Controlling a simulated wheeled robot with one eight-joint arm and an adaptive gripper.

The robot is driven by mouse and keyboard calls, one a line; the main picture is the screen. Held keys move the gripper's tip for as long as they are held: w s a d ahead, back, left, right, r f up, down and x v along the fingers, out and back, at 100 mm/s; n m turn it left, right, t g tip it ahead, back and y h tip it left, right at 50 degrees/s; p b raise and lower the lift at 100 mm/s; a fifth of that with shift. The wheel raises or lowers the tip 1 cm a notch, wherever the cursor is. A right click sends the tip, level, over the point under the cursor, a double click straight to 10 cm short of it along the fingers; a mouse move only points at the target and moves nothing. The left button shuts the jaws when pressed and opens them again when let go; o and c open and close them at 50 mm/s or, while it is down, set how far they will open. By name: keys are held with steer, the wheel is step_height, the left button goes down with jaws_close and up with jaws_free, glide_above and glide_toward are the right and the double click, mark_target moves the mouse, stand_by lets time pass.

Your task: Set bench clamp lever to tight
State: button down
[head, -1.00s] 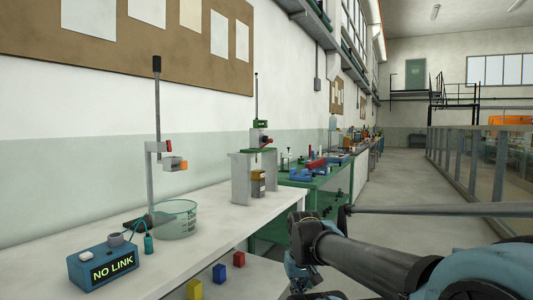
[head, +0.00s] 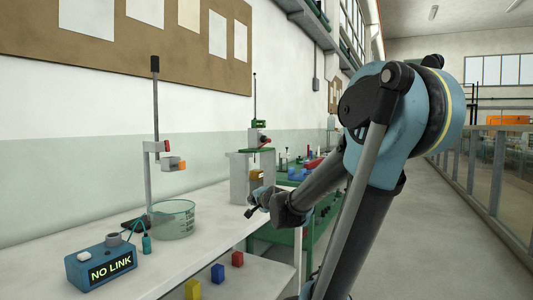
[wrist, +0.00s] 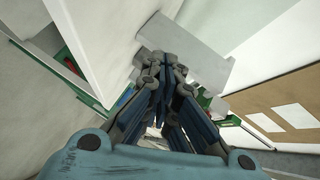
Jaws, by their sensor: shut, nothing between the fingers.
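I cannot clearly make out a bench clamp lever or a tight mark. A tall stand (head: 155,195) on the white bench carries a clamp-like holder with a red piece (head: 166,146) and an orange and grey block (head: 174,163). Farther back, a grey raised stand (head: 239,178) bears a device with green and red parts (head: 258,138). My gripper (head: 252,208) is shut and empty, over the bench's right part, in front of the grey stand. In the wrist view, my gripper's fingers (wrist: 176,68) are together, and a grey block-like surface (wrist: 185,48) lies beyond them.
The white bench (head: 215,225) holds a glass beaker (head: 175,220) and a blue NO LINK box (head: 102,266). Yellow, blue and red blocks (head: 218,273) sit on a lower shelf. A green bench stands behind. The floor aisle (head: 430,240) on the right is clear.

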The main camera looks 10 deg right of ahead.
steer(key=w+d+r+m+t+h, duration=0.4)
steer(key=w+r+m+h, duration=0.1)
steer(key=w+r+m, duration=0.4)
steer(key=w+d+r+m+t+h, duration=0.4)
steer(key=w+r+m, duration=0.5)
steer(key=w, duration=0.5)
steer(key=shift+d+m+h, duration=0.25)
steer(key=shift+m+h, duration=0.35)
steer(key=shift+m, duration=0.4)
